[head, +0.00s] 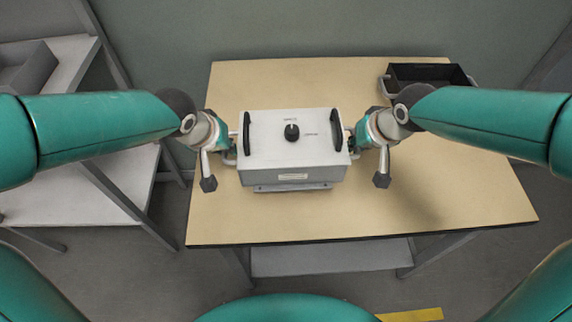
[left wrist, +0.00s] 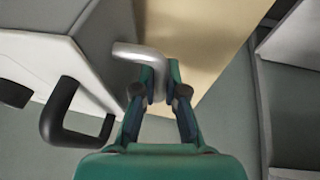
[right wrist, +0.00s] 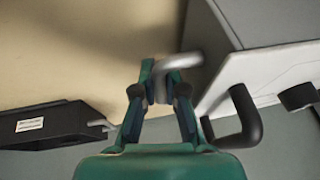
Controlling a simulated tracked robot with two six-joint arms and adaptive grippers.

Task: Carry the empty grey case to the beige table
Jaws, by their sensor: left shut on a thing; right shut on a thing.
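A light grey case (head: 293,178) with a white top, two black top handles and a black knob is over the beige table (head: 290,222). Its top is closed, so its inside is hidden. My left gripper (head: 232,150) is shut on the metal side handle at its left end; the left wrist view shows the fingers around this handle (left wrist: 152,65). My right gripper (head: 352,144) is shut on the side handle at its right end, also seen in the right wrist view (right wrist: 170,68). The case looks level. I cannot tell whether its underside touches the table.
A black open box (head: 428,75) with side handles stands at the table's back right corner. A pale side table (head: 75,198) is at the left, with a grey open container (head: 30,70) at its back. The front and right of the beige table are clear.

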